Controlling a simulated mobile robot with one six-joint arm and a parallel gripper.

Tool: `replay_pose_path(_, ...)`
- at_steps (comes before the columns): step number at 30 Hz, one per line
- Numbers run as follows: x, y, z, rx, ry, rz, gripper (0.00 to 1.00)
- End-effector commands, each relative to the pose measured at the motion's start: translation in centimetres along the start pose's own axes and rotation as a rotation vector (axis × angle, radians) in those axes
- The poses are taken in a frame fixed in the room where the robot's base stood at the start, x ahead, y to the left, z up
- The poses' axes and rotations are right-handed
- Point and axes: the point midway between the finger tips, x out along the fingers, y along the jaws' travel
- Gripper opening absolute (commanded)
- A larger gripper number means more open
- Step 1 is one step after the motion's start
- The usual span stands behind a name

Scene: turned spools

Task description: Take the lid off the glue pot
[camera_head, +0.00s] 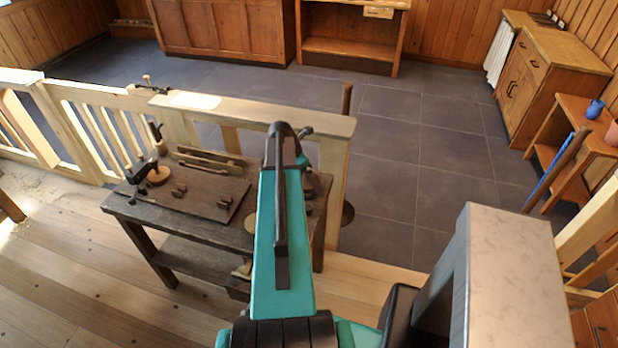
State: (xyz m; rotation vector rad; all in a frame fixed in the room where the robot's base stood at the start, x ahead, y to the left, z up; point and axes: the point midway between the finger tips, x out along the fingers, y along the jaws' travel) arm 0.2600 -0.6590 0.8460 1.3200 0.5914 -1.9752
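I cannot make out a glue pot or its lid for certain in the head view. The dark wooden workbench (220,228) stands ahead, left of centre, with small items on its top. My teal arm rises in front of the bench and hides part of its right end. A small round brownish thing (250,223) shows beside the arm's left edge, too covered to name. My gripper's fingers do not show; the arm's far end hides that area.
A pale wooden railing (250,108) runs behind the bench. At the right, a small table (570,108) bears a blue vessel (595,109) and a terracotta pot (613,133). Wooden floor left of the bench is open.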

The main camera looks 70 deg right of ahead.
Motion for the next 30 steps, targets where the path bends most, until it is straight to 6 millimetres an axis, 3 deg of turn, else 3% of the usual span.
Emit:
replay_pose_path(16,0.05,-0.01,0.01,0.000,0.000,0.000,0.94)
replay_pose_path(24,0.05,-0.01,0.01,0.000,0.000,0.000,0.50)
replay_pose_path(30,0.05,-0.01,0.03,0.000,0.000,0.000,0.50)
